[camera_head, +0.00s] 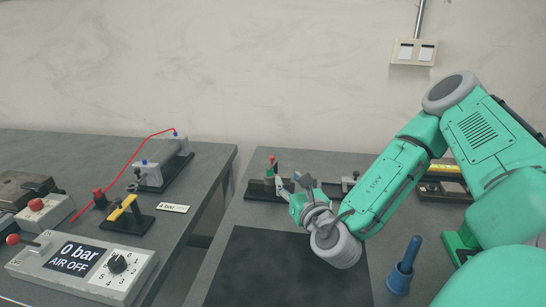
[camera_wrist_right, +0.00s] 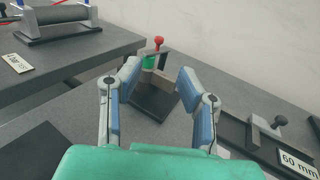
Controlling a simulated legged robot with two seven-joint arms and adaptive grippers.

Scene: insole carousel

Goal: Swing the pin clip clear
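A small fixture with a red knob (camera_head: 272,158) and a green post stands at the back of the right table. In the right wrist view, the red knob (camera_wrist_right: 159,40) tops a thin stem, the green post (camera_wrist_right: 149,62) is beside it, and a grey clip-like bar (camera_wrist_right: 163,56) crosses near the post. I cannot tell for sure which part is the pin clip. A tan block sits below, on a dark base plate (camera_wrist_right: 153,103). My right gripper (camera_head: 292,184) is open and empty. In the wrist view its fingertips (camera_wrist_right: 158,72) frame the fixture, apart from it as far as I can tell. My left gripper is out of view.
A blue peg-like tool (camera_head: 403,268) stands upright at the right. A dark mat (camera_head: 262,270) covers the front of the right table. A rail with a small clamp (camera_wrist_right: 268,128) and a "60 mm" label (camera_wrist_right: 298,163) lie right. A control box (camera_head: 85,265) reads "0 bar AIR OFF".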

